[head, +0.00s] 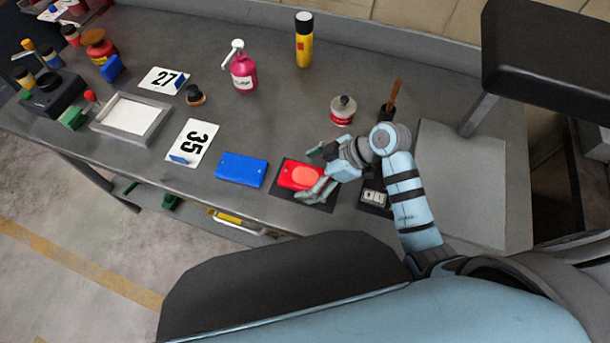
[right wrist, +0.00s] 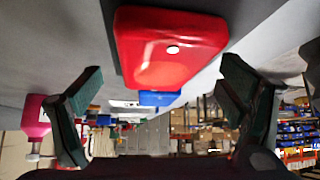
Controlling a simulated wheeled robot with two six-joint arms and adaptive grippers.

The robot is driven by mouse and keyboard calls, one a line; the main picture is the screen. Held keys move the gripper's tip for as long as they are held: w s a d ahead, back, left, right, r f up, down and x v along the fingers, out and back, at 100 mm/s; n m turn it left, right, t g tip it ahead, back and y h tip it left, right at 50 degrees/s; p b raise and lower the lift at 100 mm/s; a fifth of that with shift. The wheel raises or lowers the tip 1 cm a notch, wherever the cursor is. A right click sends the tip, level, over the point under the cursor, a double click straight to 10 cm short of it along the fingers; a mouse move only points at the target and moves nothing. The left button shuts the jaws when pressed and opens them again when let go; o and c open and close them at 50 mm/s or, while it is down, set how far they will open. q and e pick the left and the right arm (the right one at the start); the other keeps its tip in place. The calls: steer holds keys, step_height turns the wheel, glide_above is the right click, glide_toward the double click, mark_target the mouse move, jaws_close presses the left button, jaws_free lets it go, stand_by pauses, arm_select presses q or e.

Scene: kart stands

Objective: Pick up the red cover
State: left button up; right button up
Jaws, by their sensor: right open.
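The red cover (head: 300,176) lies on a dark square mat (head: 322,203) on the grey workbench, just right of a blue box-like piece (head: 241,170). My right gripper (head: 316,171) is low over the bench at the cover's right side, its fingers spread. In the right wrist view the red cover (right wrist: 168,45) fills the upper middle, between and beyond the two open fingers (right wrist: 160,105). I see no contact with it. The blue piece also shows behind it in that view (right wrist: 158,98). My left gripper is in neither view.
Number cards 35 (head: 193,142) and 27 (head: 164,80), a grey frame (head: 131,118), a pink pump bottle (head: 243,72), a yellow can (head: 304,42) and a red-and-white can (head: 343,110) stand around the bench. A dark device (head: 374,197) sits by my right arm. Bench space behind the cover is clear.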

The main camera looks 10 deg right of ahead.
steer(key=shift+s, duration=0.1)
steer(key=c, duration=1.5)
steer(key=shift+o, duration=0.2)
